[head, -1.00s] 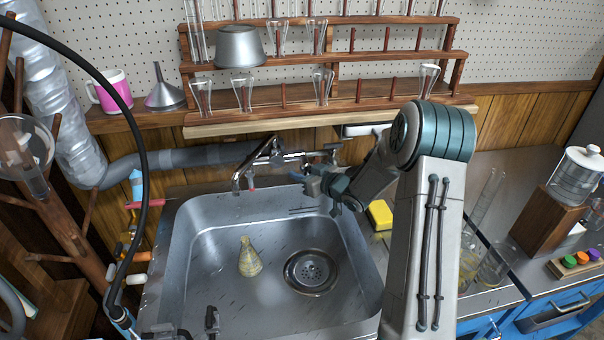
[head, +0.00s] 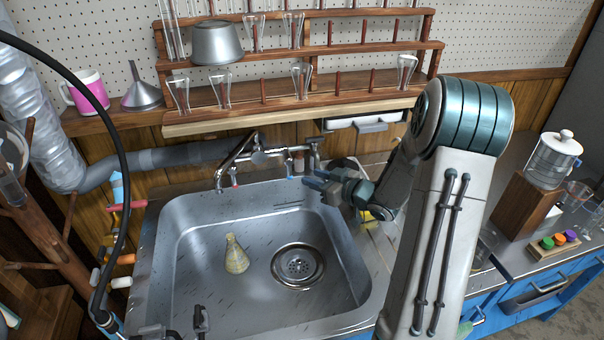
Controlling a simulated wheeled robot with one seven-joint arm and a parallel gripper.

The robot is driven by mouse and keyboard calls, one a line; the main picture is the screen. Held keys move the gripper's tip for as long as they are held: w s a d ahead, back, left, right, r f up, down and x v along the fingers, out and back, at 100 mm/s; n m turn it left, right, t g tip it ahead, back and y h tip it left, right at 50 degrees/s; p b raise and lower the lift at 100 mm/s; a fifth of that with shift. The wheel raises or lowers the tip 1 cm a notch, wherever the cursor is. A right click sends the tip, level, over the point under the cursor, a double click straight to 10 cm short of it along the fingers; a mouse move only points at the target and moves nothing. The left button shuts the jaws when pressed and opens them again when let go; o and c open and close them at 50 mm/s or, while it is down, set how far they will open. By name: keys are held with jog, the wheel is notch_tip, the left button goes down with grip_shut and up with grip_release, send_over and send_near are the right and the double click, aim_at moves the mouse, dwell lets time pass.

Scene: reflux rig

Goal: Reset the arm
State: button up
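My gripper (head: 312,184) is at the end of my arm, above the back right part of the metal sink (head: 188,225), just in front of the faucet (head: 262,157). Its fingers point left. They are small in the picture, and I cannot tell if they are open or shut. I see no object held in it. My arm comes up from the lower right and bends at a large teal joint.
A yellowish conical flask (head: 236,256) stands in the sink, left of the drain (head: 298,266). A yellow sponge (head: 366,216) is partly hidden behind my arm. A wooden rack (head: 200,98) with glassware hangs above. A glass jar (head: 553,160) on a wooden block stands right.

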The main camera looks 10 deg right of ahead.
jog(key=shift+v, duration=0.8)
jog(key=shift+r, duration=0.1)
